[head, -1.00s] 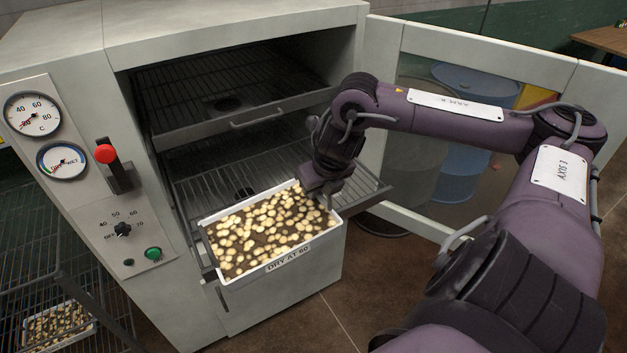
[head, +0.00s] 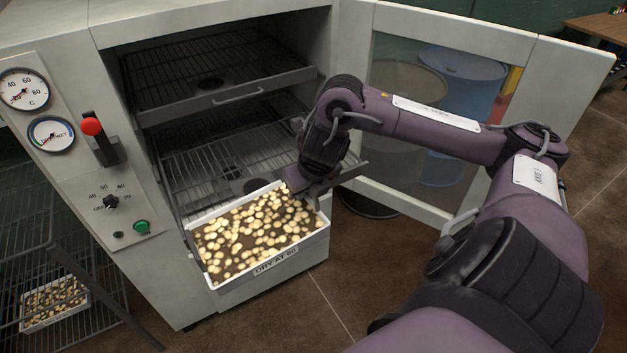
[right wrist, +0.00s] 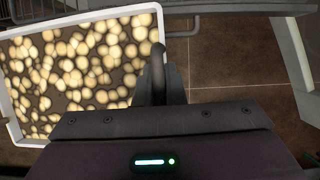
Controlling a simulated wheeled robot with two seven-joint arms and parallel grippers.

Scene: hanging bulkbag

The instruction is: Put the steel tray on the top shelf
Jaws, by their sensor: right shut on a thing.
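The tray (head: 295,262) is pale and rectangular, labelled "DRY AT 60" and filled with pale round slices on a dark base. It is roughly level in front of the dryer cabinet, overlapping the lower wire shelf in the head view. My right gripper (head: 312,190) is shut on its right rim. The right wrist view shows the tray (right wrist: 12,105) left of the gripper (right wrist: 156,62); the exact contact is partly hidden. The top shelf (head: 215,97), a wire rack with a front handle, is empty. My left gripper is not in view.
The lower wire shelf (head: 215,150) sticks out of the cabinet. The open glazed door (head: 450,190) stands at the right, with drums behind it. A control panel with a red-knobbed lever (head: 91,127) is at the left. A rack (head: 30,235) at far left holds another tray (head: 52,303).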

